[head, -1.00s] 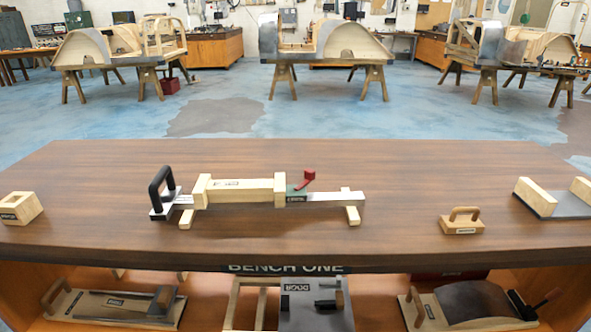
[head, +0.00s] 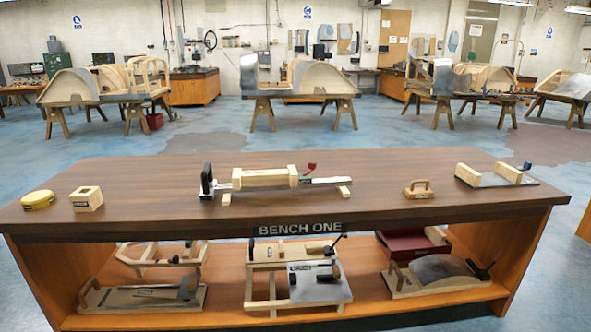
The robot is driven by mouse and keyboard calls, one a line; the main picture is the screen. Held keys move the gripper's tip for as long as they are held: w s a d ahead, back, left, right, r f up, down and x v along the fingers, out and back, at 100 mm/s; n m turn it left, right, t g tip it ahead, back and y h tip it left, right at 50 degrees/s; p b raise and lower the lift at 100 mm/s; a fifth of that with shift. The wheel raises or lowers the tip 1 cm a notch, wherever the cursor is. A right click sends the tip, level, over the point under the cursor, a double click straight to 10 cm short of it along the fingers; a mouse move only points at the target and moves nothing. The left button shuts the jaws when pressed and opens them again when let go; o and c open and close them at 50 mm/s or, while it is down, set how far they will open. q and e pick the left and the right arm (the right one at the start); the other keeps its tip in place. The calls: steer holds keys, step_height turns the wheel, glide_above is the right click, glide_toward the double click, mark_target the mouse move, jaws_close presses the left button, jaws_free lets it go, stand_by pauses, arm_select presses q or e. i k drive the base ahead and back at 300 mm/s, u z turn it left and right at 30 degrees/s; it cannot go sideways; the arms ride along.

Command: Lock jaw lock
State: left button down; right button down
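The clamp-like jaw tool (head: 265,180) lies across the middle of the bench top in the head view. It has a wooden beam between two wooden jaws on a metal bar, with a black handle (head: 207,181) at its left end. A small red lever (head: 311,167) stands up at the right-hand jaw, tilted. Whether the jaw is locked cannot be told at this size. Neither of my grippers is in view.
The bench (head: 400,212) is labelled Bench One. Several wooden fixtures and a red box (head: 405,246) fill the shelf.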

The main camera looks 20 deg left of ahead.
mark_target(312, 165)
steer(key=u, duration=0.6)
steer(key=i, duration=1.35)
steer(key=z, duration=0.6)
steer(key=i, duration=0.45)
steer(key=z, duration=0.35)
